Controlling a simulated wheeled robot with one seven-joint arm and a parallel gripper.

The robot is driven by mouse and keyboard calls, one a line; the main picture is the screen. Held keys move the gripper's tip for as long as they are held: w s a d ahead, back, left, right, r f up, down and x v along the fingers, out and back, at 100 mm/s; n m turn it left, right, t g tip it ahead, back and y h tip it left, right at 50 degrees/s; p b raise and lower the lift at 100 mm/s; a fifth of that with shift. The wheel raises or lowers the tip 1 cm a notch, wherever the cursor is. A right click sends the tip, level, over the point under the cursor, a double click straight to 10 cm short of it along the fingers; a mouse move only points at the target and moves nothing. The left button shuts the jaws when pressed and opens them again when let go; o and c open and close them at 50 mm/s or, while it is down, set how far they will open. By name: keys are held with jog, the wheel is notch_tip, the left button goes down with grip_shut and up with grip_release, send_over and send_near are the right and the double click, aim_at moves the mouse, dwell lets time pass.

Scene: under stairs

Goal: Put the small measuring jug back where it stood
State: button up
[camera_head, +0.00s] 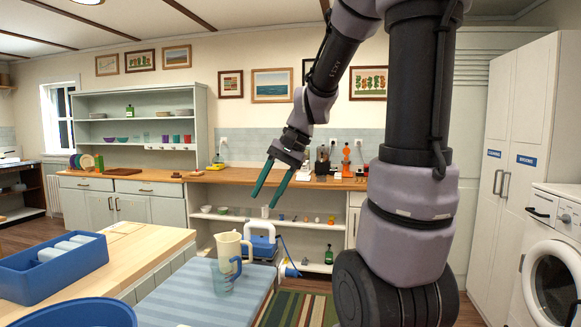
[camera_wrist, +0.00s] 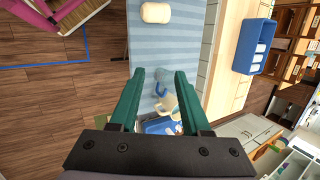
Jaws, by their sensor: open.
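A clear blue-tinted jug (camera_head: 222,280) with a blue handle stands upright on the blue striped top (camera_head: 180,297); it is likely the small measuring jug. A larger cream jug (camera_head: 229,243) stands close behind it and partly overlaps it in the head view. My gripper (camera_head: 264,200) is open and empty, held in the air above and beyond the jugs, fingers pointing down. In the wrist view, the blue jug (camera_wrist: 160,84) and cream jug (camera_wrist: 165,104) show between my open fingers (camera_wrist: 160,73), well apart from them.
A blue crate (camera_head: 42,284) with pale rolls stands on the wooden counter (camera_head: 150,243) at left. A blue-and-white appliance (camera_head: 262,241) is behind the jugs. A cream block (camera_wrist: 155,13) lies on the striped top. A washing machine (camera_head: 553,260) stands at right.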

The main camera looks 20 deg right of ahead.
jog(key=s+d+r+n+t+h, duration=0.2)
jog(key=s+r+n+t+h, duration=0.1)
jog(key=s+r+t, duration=0.2)
jog(key=shift+s+r+t, duration=0.3)
jog(key=shift+s+r, duration=0.85)
jog(key=shift+s, duration=1)
